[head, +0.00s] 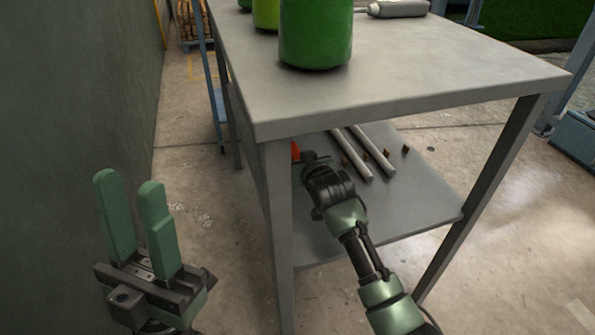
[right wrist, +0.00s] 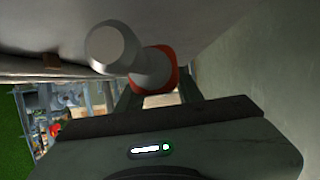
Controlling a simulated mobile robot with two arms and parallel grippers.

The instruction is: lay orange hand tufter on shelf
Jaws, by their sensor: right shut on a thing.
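The orange hand tufter shows as a small orange patch (head: 296,150) beneath the tabletop, mostly hidden by the table's front edge and leg. In the right wrist view its grey rounded end and orange-red part (right wrist: 168,62) sit between my fingers. My right gripper (right wrist: 157,88) is shut on it. The right arm reaches under the tabletop, over the grey lower shelf (head: 425,195). I cannot tell whether the tufter touches the shelf. My left gripper (head: 127,181) is open and empty, left of the table.
Two pale rods (head: 365,152) and several small brown pieces lie on the shelf. The shelf's front right is bare. Table legs flank the shelf; a dark wall (head: 70,90) is at left.

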